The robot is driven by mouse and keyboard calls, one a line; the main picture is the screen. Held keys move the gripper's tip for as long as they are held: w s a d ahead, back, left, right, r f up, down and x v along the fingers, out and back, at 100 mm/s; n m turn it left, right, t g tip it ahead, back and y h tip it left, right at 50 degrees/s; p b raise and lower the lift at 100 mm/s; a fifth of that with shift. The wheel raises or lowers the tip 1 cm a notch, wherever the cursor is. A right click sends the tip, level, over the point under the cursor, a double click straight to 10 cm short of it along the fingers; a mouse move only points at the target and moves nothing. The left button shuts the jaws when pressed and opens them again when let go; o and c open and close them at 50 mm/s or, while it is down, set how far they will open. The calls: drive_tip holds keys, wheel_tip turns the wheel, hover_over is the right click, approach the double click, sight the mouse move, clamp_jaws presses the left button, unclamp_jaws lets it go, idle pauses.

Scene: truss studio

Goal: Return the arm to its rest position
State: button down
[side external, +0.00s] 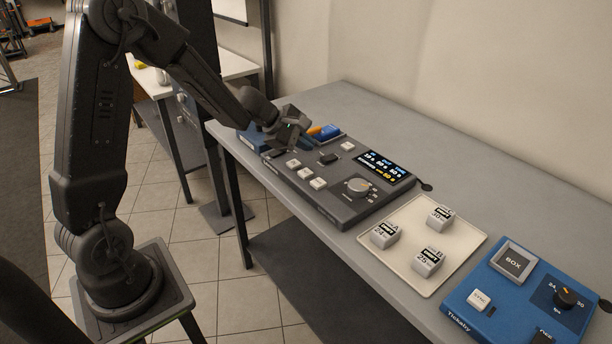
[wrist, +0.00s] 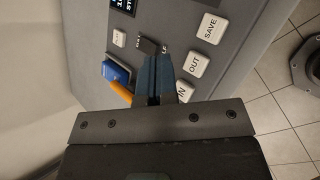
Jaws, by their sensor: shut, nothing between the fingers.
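My gripper (side external: 296,142) is over the far left end of the dark control panel (side external: 335,204), at the end of my bent arm. In the wrist view its fingers (wrist: 154,78) are together with nothing between them. They hide part of the panel near the white IN button (wrist: 185,92). The OUT button (wrist: 194,64) and SAVE button (wrist: 209,30) lie beside them. I cannot tell whether the fingertips touch the panel.
A blue item (side external: 326,132) with an orange piece lies behind my gripper. A cream tray (side external: 411,276) holds three white labelled blocks. A blue box (side external: 492,297) with a dial stands at the right. The grey table (side external: 460,150) is clear along the back.

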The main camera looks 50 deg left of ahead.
drive_tip(key=s+d+r+m+g+h, duration=0.1)
drive_tip(key=s+d+r+m+g, duration=0.1)
drive_tip(key=s+d+r+m, duration=1)
drive_tip(key=s+m+y, duration=0.4)
drive_tip(key=s+m, duration=0.6)
drive_tip(key=s, duration=0.4)
drive_tip(key=shift+s+d+r+g+y, duration=0.2)
drive_tip(key=shift+d+g+y, duration=0.1)
drive_tip(key=shift+g+y, duration=0.1)
